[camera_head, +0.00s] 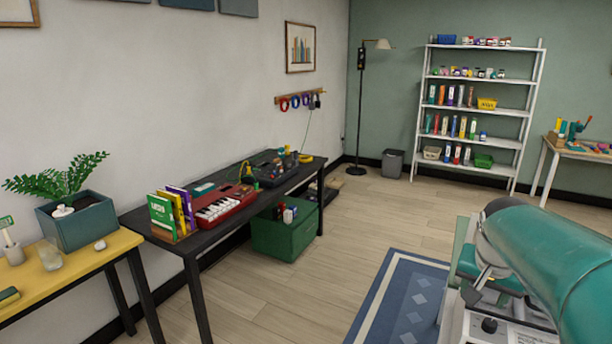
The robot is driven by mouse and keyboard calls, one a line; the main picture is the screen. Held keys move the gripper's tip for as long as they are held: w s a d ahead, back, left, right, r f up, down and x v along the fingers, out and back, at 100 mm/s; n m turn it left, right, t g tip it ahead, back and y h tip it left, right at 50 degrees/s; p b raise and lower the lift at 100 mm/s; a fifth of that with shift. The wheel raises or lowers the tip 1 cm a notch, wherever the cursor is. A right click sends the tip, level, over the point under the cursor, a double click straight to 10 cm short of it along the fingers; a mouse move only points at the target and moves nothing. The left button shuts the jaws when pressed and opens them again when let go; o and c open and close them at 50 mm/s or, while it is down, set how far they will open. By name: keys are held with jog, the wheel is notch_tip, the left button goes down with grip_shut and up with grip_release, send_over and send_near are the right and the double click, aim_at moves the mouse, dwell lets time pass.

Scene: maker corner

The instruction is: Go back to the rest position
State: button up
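The task names no object. A large teal rounded link, which looks like part of my own arm, fills the lower right of the head view. My gripper does not show in this view, so I cannot see its fingers or whether it holds anything.
A black table (136,218) with books and a red keyboard (222,207) stands along the left wall, a green crate (283,236) under it. A yellow table (75,270) is nearer. A white shelf (420,110) stands at the back. Wooden floor and a blue rug (395,290) lie open mid-room.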

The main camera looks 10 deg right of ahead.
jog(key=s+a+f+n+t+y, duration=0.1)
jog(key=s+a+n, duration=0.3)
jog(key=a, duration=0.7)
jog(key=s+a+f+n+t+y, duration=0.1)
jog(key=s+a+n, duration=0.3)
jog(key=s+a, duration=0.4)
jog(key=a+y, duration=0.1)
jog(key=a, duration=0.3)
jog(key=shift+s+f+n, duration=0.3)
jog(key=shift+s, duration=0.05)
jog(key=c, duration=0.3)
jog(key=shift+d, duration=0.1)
